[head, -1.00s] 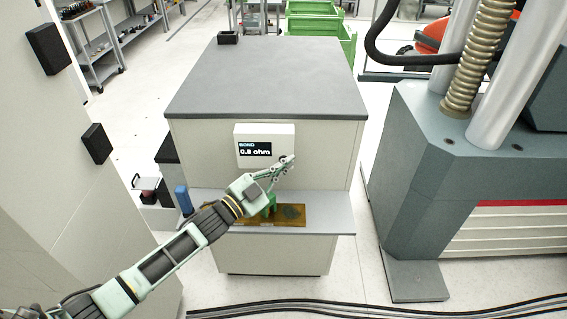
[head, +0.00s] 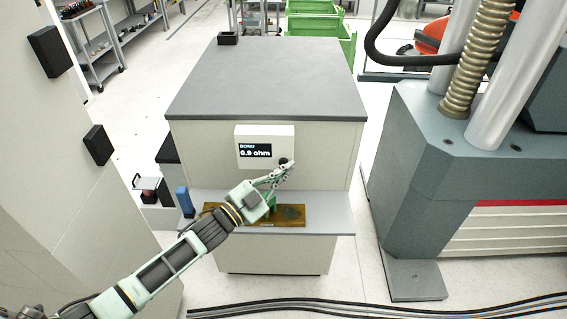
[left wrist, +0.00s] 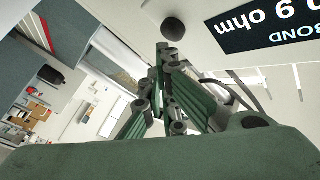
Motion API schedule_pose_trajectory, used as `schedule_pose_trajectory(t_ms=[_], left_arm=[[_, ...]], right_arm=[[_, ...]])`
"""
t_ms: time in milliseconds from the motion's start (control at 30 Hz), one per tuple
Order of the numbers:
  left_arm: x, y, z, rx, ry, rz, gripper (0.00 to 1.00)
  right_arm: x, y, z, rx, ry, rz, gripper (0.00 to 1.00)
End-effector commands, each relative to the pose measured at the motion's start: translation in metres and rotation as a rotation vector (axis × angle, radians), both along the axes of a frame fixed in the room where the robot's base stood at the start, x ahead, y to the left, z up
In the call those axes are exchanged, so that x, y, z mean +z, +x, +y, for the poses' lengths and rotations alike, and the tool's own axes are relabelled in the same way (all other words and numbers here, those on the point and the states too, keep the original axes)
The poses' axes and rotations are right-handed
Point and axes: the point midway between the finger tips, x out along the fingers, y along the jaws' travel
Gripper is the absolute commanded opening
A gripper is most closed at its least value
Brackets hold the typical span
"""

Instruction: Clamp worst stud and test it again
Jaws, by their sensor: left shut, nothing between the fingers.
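A white meter box (head: 252,133) on the front of the cabinet has a dark display (head: 255,151) that reads "BOND" and about 0.9 ohm. A dark round button (head: 284,161) sits at its lower right; the button also shows in the left wrist view (left wrist: 173,28). My left gripper (head: 286,168) is shut and empty, its tips just below and in front of the button, seemingly apart from it. A brown board (head: 290,222) lies on the shelf below, with a green clamp-like part (head: 271,201) partly hidden by my gripper. I cannot make out individual studs. My right gripper is not in view.
The grey shelf (head: 335,222) holds the board, with a blue object (head: 186,200) at its left end. The cabinet top (head: 270,85) is bare except for a small black box (head: 228,38). A large grey machine (head: 425,180) stands close on the right. Cables cross the floor in front.

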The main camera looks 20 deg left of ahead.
Motion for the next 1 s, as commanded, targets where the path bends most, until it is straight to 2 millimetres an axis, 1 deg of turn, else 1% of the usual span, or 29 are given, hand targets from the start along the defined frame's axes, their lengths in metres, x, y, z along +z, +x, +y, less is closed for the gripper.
schedule_pose_trajectory(t_ms=[167, 500, 600, 733, 1000], left_arm=[[0.001, -0.006, -0.002, -0.001, -0.001, 0.001, 0.00], [0.002, -0.038, -0.011, 0.000, -0.003, 0.001, 0.00], [0.001, -0.045, -0.013, 0.000, -0.001, 0.002, 0.00], [0.000, -0.048, -0.014, 0.000, -0.001, 0.000, 0.00], [0.000, -0.048, -0.014, -0.001, 0.000, -0.001, 0.00]], right_arm=[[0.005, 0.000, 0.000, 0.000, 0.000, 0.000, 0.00], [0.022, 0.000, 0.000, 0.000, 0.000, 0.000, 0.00], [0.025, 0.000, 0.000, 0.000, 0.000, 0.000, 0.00], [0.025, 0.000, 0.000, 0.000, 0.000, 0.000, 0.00], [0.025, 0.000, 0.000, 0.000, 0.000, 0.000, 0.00]])
